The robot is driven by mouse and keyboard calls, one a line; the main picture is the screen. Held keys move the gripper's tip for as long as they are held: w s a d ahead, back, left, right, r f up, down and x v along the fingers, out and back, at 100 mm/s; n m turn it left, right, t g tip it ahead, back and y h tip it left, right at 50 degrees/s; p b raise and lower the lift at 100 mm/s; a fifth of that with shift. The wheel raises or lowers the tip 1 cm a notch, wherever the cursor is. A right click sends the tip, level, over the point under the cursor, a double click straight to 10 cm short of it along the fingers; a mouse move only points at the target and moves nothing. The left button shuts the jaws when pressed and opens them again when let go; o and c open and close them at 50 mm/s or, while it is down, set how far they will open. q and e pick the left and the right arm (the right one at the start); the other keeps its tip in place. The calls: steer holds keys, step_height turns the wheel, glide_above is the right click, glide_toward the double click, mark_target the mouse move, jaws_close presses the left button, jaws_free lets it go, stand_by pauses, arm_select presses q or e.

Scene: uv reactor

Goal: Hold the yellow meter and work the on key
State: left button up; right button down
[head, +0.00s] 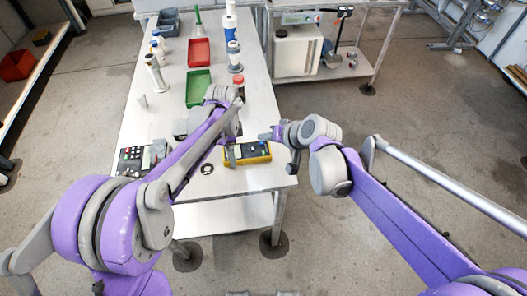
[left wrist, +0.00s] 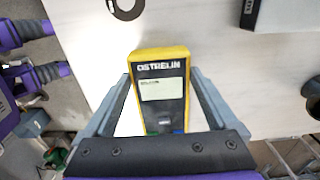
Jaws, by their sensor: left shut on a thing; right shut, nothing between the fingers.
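The yellow meter (head: 262,159) is at the near right corner of the white table, with a yellow case and dark face. In the left wrist view the meter (left wrist: 160,68) shows a pale screen under the name OSTRELIN; keys at its lower end are partly hidden by the gripper body. My left gripper (head: 233,155) is shut on the meter, one finger along each side. My right gripper (head: 265,136) is shut and empty, with its tip close to the meter's far edge in the picture. I cannot tell whether it touches a key.
A black control box (head: 131,160) with coloured buttons lies at the table's left edge. A green tray (head: 198,88), a red tray (head: 199,52) and several bottles stand farther back. A dark ring (head: 207,169) lies left of the meter. The near front strip of table is clear.

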stand_by(0.4)
arm_select(q)
steer(key=o, duration=1.3)
steer(key=shift+r, duration=0.1)
step_height(320, 180, up, 12)
steer(key=s+a+f+n+t, duration=0.1)
steer(key=s+a+f+n, duration=0.1)
steer(key=s+n, duration=0.3)
steer(key=s+a+f+n+t, duration=0.2)
steer(key=s+n, duration=0.4)
steer(key=s, duration=0.5)
steer(key=s+a+f+n+t, duration=0.2)
steer(key=s+a+f+n, duration=0.1)
steer(key=s, duration=0.5)
steer(key=shift+a+f+n, duration=0.4)
steer(key=shift+a+n, duration=0.4)
steer(key=shift+n, duration=0.4)
arm_select(e)
steer(key=s+d+f+h, duration=0.2)
steer(key=s+d+h, duration=0.1)
steer(key=s+d, duration=0.5)
steer(key=s+d+f+g+h, duration=0.1)
steer(key=s+d+f+h, duration=0.1)
steer(key=s+d, duration=0.6)
steer(key=s+h, duration=0.1)
steer(key=s, duration=0.5)
steer(key=shift+s, duration=0.15)
